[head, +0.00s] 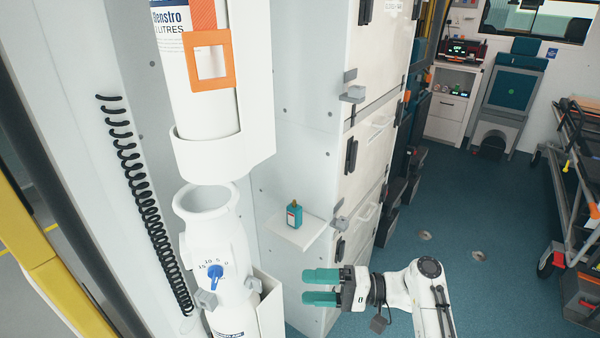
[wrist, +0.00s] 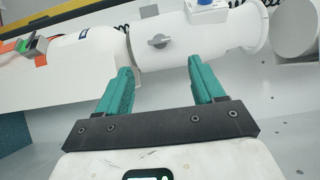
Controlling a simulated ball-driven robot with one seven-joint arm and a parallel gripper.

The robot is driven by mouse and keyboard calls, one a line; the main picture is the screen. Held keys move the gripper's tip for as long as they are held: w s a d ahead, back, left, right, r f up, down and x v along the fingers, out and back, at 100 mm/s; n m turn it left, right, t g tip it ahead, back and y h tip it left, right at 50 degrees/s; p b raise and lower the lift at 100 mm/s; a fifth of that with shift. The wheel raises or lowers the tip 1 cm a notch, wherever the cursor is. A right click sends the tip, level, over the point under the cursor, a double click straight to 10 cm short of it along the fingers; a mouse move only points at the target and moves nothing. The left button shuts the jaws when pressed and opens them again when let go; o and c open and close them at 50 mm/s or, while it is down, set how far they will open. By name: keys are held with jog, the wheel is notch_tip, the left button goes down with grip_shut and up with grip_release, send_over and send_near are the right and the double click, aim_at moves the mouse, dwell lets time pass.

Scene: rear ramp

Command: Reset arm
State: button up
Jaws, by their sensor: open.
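My gripper (head: 318,287) has teal fingers and points left in the head view, below a small white shelf. Its fingers are apart with nothing between them. In the wrist view my gripper (wrist: 160,85) is also open and empty. A white cylinder unit with a blue dial (head: 215,272) stands to the left of the fingers, apart from them in the head view. It also shows lying across the wrist view (wrist: 185,42), beyond the fingertips. My white arm reaches in from the lower right of the head view.
A teal bottle (head: 294,214) stands on the small white shelf (head: 310,236) above my gripper. A white cabinet (head: 365,150) rises behind. A black coiled hose (head: 145,200) hangs at left. A stretcher (head: 572,165) stands far right. Blue floor (head: 450,205) lies open between.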

jog(key=s+d+f+h, duration=0.4)
jog(key=s+f+h, duration=0.2)
jog(key=s+f, duration=0.5)
jog(key=s+d+f+h+p, duration=0.1)
jog(key=s+d+f+h, duration=0.4)
jog(key=s+d, duration=0.6)
jog(key=s+h, duration=0.2)
jog(key=s, duration=0.1)
jog(key=shift+s+f+n+h, duration=0.2)
jog(key=shift+n+h, duration=0.2)
jog(key=s+d+r+h, duration=0.1)
jog(key=s+d, duration=0.1)
jog(key=s, duration=0.1)
jog(key=s+d+r+h, duration=0.2)
jog(key=s, duration=0.1)
jog(key=s+d+r+h, duration=0.1)
jog(key=s+d, duration=0.2)
jog(key=shift+d+r+g, duration=0.1)
jog(key=shift+r+g, duration=0.1)
jog(key=shift+g, duration=0.1)
